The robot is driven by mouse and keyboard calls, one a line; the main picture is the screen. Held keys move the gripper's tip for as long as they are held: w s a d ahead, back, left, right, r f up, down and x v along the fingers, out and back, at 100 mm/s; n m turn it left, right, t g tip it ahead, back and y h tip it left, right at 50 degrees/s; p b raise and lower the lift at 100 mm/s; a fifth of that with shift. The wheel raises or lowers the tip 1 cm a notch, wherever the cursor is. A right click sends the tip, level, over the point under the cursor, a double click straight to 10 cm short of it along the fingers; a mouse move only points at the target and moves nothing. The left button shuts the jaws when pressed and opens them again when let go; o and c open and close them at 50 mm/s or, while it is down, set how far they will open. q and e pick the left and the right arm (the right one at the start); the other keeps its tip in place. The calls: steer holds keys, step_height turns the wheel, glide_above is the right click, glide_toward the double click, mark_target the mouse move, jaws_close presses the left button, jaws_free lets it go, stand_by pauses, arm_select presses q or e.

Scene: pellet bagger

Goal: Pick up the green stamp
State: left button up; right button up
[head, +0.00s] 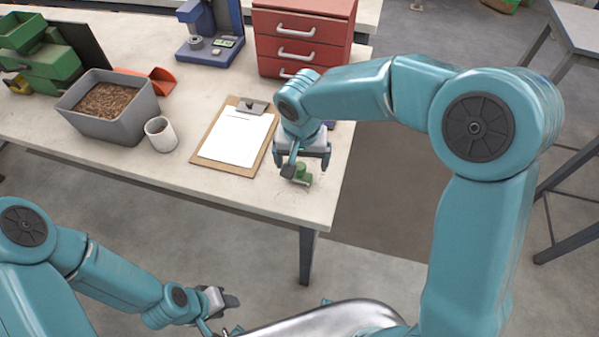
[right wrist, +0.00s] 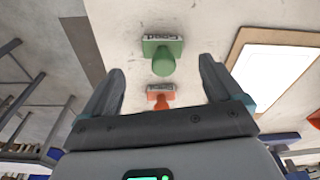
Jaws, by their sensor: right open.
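The green stamp (head: 303,178) is on the table near its front right edge, just below my right gripper (head: 305,168) in the head view. In the right wrist view, the green stamp (right wrist: 162,60) shows its round knob and lettered base between and just beyond the fingertips of my right gripper (right wrist: 160,72). The right gripper is open and empty, apart from the stamp. An orange stamp (right wrist: 160,100) lies nearer the palm in that view; my gripper hides it in the head view. My left gripper (head: 229,301) is low, off the table's front; its jaw opening is unclear.
A clipboard with white paper (head: 232,138) lies left of my right gripper. Further left are a white cup (head: 160,134), a grey bin of pellets (head: 118,122) and an orange scoop (head: 160,79). A red drawer cabinet (head: 300,35) and a blue machine (head: 211,35) stand behind.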

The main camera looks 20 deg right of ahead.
mark_target(300, 165)
steer(key=f, duration=0.5)
steer(key=shift+w+a+p, duration=0.1)
steer(key=shift+w+p, duration=0.25)
steer(key=shift+w, duration=0.05)
steer(key=shift+c, duration=0.2)
steer(key=c, duration=1.1)
steer(key=shift+r, duration=0.15)
step_height(300, 165, up, 20)
steer(key=shift+f, duration=0.1)
